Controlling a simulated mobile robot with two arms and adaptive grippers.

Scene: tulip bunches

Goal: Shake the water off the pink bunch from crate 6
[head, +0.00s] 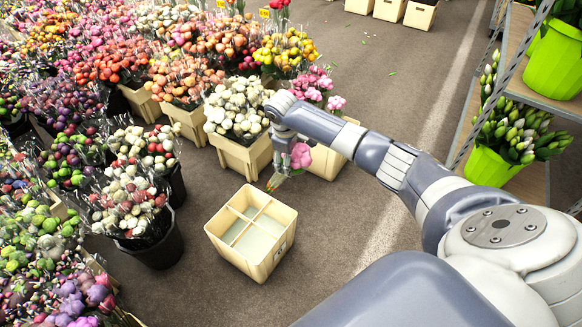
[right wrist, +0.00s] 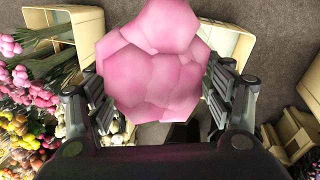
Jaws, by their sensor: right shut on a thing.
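My right gripper (head: 287,150) is shut on a pink bunch (head: 300,156) and holds it in the air. The green and orange stem end of the bunch hangs below, just behind the divided cream crate (head: 278,253) in the head picture. In the right wrist view the pink bunch (right wrist: 152,62) fills the space between the two fingers (right wrist: 155,100). More pink flowers (head: 316,86) stand in a cream crate (head: 325,163) behind the gripper, partly hidden by my arm. I cannot read any crate number. My left gripper is out of view.
A crate of white flowers (head: 238,108) stands just left of the gripper. Black buckets (head: 158,247) and many other bunches crowd the left. A shelf (head: 540,103) with green pots (head: 495,166) stands at the right.

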